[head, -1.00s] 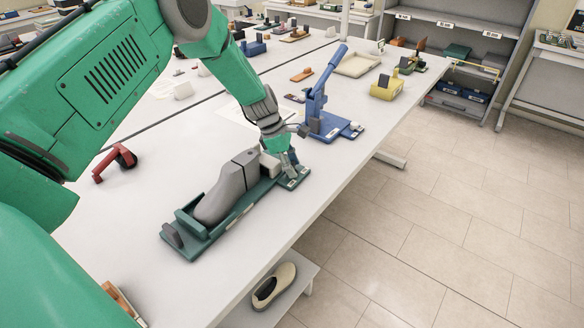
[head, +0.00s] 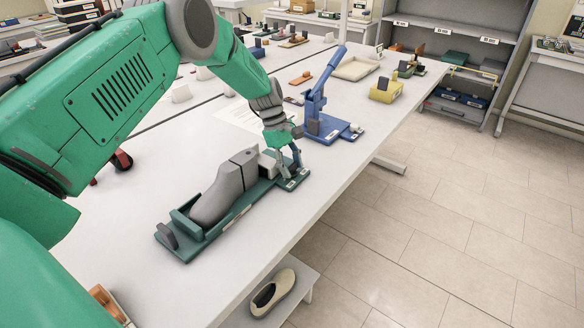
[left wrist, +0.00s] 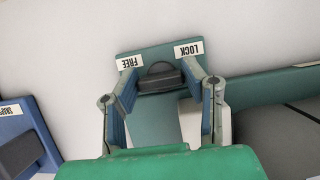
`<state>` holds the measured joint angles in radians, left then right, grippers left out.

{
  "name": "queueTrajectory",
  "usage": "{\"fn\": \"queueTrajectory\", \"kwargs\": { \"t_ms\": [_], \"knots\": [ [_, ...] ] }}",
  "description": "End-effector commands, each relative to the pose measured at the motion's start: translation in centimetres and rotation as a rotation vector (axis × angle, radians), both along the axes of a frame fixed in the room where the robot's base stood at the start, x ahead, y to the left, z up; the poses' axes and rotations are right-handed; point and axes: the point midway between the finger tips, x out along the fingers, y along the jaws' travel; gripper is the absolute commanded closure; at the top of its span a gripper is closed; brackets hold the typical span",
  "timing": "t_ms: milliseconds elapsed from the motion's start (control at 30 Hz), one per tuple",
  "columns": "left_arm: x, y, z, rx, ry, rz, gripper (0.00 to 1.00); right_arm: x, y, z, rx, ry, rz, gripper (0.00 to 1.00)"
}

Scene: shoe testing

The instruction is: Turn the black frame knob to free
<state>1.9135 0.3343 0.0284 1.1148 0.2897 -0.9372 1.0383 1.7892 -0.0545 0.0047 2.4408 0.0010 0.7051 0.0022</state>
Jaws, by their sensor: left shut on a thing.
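The black frame knob (left wrist: 160,75) sits on the end plate of the green frame, between a FREE label (left wrist: 130,62) on the left and a LOCK label (left wrist: 188,49) on the right. Both labels read upside down in the left wrist view. The knob's bar lies nearly level across the picture, tilted slightly. My left gripper (left wrist: 165,88) has its two fingers on either side of the knob, shut on it. In the head view my left gripper (head: 289,168) is at the far end of the green frame (head: 225,222) and hides the knob. My right gripper is not in view.
A grey shoe last (head: 220,195) lies in the frame next to my left gripper. A blue lever press (head: 325,120) stands just behind. A yellow block (head: 386,92) is farther back. The table's right edge is close; a shoe (head: 273,292) rests on a lower shelf.

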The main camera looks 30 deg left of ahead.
Motion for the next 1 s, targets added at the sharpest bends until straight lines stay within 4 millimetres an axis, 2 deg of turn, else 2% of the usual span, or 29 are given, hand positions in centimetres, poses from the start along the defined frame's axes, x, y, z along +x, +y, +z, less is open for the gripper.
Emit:
{"fn": "queueTrajectory", "kwargs": {
  "t_ms": [300, 333, 367, 767, 867, 1000],
  "knots": [
    [-0.1, 0.1, -0.2, 0.004, 0.000, -0.001, 0.91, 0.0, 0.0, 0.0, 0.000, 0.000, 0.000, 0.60],
    [-0.1, 0.1, -0.2, 0.004, -0.001, -0.001, 0.52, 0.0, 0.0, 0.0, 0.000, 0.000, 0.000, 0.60],
    [-0.1, 0.1, -0.2, 0.004, -0.001, -0.001, 0.41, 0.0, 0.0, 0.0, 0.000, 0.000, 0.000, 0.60],
    [-0.1, 0.2, 0.6, 0.002, -0.004, 0.001, 0.41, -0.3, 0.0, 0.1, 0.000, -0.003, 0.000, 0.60],
    [0.0, 0.8, 1.8, 0.002, -0.004, 0.001, 0.41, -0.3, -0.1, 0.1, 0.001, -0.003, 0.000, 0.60],
    [0.2, 1.9, 4.5, 0.001, -0.006, 0.002, 0.41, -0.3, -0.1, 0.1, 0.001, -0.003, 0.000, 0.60]
  ]
}}
